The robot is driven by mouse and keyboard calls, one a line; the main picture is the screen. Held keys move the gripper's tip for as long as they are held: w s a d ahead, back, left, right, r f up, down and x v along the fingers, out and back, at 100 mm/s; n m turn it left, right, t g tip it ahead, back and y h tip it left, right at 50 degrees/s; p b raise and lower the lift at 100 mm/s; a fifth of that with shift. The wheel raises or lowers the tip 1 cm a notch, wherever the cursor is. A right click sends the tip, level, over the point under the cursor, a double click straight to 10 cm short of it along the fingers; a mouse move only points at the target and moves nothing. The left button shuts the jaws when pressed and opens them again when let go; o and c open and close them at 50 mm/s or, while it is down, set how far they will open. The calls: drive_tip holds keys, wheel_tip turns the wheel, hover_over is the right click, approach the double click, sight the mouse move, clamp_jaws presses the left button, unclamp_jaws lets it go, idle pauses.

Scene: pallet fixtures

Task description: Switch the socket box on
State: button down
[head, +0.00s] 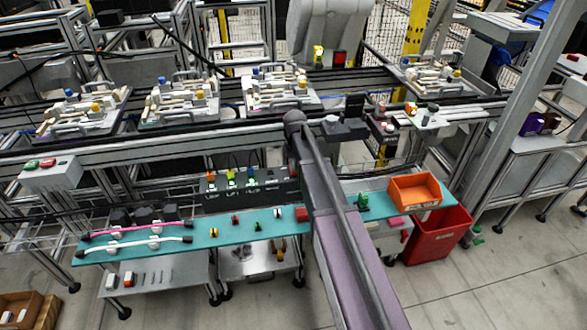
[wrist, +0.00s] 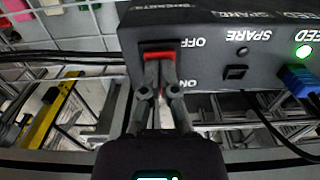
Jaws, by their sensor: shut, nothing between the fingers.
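The socket box (wrist: 215,65) is black with white lettering, which reads upside down in the wrist view. Its red rocker switch (wrist: 154,55) sits at the left end, beside the OFF and ON marks. My gripper (wrist: 159,64) is shut and empty, with its fingertips in front of the switch and partly covering it. I cannot tell whether they touch it or which way the rocker is tipped. In the head view, the socket box (head: 226,191) stands behind the teal shelf, and my arm hides its right end and the gripper.
A green lamp (wrist: 304,51) is lit near a blue plug (wrist: 298,78) on the box. Black cables hang below. The teal shelf (head: 330,213) holds small parts and an orange bin (head: 414,193). A red crate (head: 435,238) stands at right. Pallet fixtures (head: 180,104) line the conveyor behind.

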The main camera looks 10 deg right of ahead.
drive_tip(key=shift+r+p, duration=3.35)
drive_tip(key=shift+r, duration=0.1)
drive_tip(key=s+r+p, duration=0.3)
drive_tip(key=s, duration=0.9)
drive_tip(key=s+r+p, duration=0.4)
drive_tip(key=s, duration=0.8)
drive_tip(key=shift+s+a, duration=0.25)
drive_tip(key=shift+a, duration=0.05)
